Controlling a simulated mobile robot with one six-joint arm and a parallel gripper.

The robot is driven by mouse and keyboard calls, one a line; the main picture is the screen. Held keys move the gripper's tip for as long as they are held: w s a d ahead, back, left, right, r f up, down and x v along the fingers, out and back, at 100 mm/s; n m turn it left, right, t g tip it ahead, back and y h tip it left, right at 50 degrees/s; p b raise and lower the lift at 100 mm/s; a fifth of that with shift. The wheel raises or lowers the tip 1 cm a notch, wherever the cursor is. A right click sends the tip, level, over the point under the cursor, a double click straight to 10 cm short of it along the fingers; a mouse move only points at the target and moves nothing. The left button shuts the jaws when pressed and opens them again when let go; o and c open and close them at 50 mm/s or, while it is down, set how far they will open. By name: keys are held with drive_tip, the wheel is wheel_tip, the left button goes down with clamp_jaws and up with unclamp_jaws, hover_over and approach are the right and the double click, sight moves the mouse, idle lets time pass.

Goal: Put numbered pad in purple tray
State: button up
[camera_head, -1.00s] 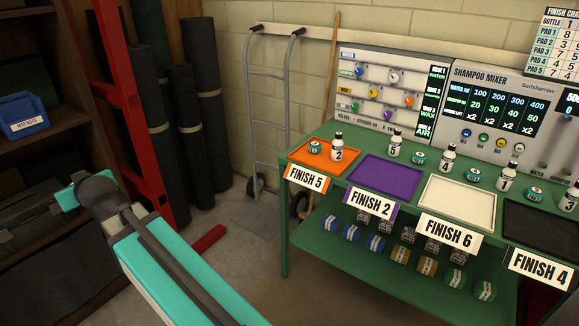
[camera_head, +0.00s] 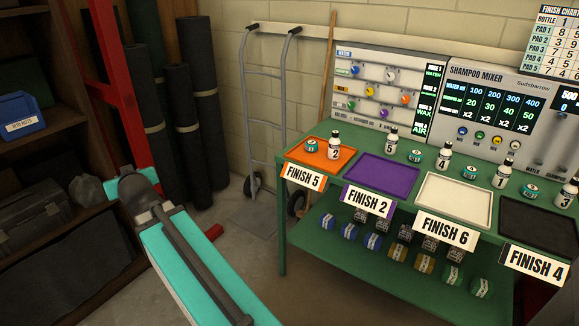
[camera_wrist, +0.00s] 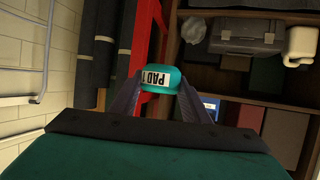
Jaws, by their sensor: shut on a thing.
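My gripper (camera_wrist: 168,98) shows in the wrist view, shut on a teal pad (camera_wrist: 157,78) whose white label reads PAD 1. The label looks upside down in that view. The pad and gripper are not visible in the head view, where only my arm shows at lower left. The purple tray (camera_head: 382,174), with a FINISH 2 sign in front, stands empty on the green bench in the head view, between the orange and white trays.
The orange tray (camera_head: 322,155) holds a teal pad (camera_head: 312,146) and bottle 2 (camera_head: 334,144). The white tray (camera_head: 452,202) is empty; a black tray (camera_head: 540,228) is at right. Several bottles and pads stand behind the trays. A hand truck (camera_head: 268,110) stands left of the bench (camera_head: 320,239).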

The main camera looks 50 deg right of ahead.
drive_tip(key=s+d+f+m+g+h, duration=0.25)
drive_tip(key=s+d, duration=0.35)
drive_tip(key=d, duration=0.5)
drive_tip(key=s+d+f+m+g+h, duration=0.1)
drive_tip(key=s+d+m+g+h, duration=0.25)
drive_tip(key=d, duration=0.65)
drive_tip(key=s+d+f+m+g+h, duration=0.1)
drive_tip(key=s+d+f+m+h, duration=0.15)
drive_tip(key=s+d, duration=0.7)
drive_tip(key=s+d+m+g, duration=0.3)
drive_tip(key=s+d, duration=0.3)
drive_tip(key=s, duration=0.3)
drive_tip(key=s+d+m+g, duration=0.4)
drive_tip(key=s+d, duration=0.3)
drive_tip(key=s, duration=0.3)
drive_tip(key=s+d+r+m+g, duration=0.1)
drive_tip(key=s+d+m+g, duration=0.3)
drive_tip(key=s, duration=0.6)
drive_tip(key=d, duration=0.2)
drive_tip(key=shift+d+g, duration=0.3)
drive_tip(key=shift+d, duration=0.05)
drive_tip(key=shift+w, duration=0.1)
drive_tip(key=d, duration=0.5)
drive_tip(key=d+f+p, duration=0.1)
drive_tip(key=d, duration=1)
drive_tip(key=shift+f+p, duration=0.25)
drive_tip(key=shift+p, duration=0.15)
drive_tip(key=shift+f, duration=0.15)
